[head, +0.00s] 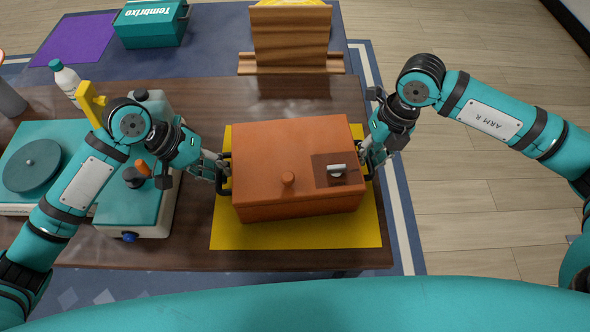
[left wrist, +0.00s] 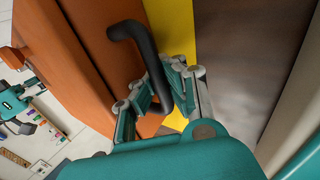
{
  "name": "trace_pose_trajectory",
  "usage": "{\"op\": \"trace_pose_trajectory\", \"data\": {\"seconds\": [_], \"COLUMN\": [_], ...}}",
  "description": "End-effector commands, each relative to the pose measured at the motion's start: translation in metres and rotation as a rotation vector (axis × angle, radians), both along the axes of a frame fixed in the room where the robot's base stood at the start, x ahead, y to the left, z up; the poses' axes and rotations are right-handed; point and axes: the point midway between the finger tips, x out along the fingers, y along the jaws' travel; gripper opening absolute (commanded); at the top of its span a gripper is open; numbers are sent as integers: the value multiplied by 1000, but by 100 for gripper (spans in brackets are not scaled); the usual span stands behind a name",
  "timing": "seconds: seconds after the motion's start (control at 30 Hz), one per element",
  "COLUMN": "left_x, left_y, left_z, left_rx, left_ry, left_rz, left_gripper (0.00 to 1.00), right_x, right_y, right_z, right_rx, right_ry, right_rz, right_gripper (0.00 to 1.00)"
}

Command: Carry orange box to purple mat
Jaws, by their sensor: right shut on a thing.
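The orange box (head: 290,190) sits on a yellow mat (head: 300,236) on the dark wooden table, with a black handle at each side. My left gripper (head: 222,168) is at its left handle. In the left wrist view that black handle (left wrist: 135,32) runs between the two fingers (left wrist: 163,95), which stand apart. My right gripper (head: 368,166) is shut on the right handle (head: 368,175), which its fingers partly hide. The purple mat (head: 72,40) lies at the far left on a blue surface behind the table and looks bare.
A turquoise case (head: 150,25) stands just right of the purple mat. A wooden stand (head: 290,40) is behind the box. A white bottle (head: 66,80), a turntable (head: 35,165) and a teal-and-white machine (head: 130,205) crowd the table's left side.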

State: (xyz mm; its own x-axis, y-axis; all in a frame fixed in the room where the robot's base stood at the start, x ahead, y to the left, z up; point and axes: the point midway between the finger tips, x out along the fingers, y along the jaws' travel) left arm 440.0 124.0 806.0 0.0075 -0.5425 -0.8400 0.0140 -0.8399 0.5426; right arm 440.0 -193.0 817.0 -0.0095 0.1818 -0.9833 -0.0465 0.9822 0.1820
Motion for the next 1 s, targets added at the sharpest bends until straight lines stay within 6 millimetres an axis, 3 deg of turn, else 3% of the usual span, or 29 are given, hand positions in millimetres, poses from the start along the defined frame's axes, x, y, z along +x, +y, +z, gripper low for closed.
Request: {"op": "trace_pose_trajectory", "data": {"seconds": [0.47, 1.0], "left_x": [1, 1], "left_y": [1, 2], "left_z": [5, 48], "left_rx": [0, 3], "left_ry": [-3, -2], "left_rz": [1, 2], "left_gripper": [0, 0], "right_x": [1, 1], "right_y": [-2, -3], "right_z": [4, 47], "right_rx": [-4, -6], "right_ry": [-3, -2], "right_rz": [-3, -4], "right_gripper": [0, 0]}}
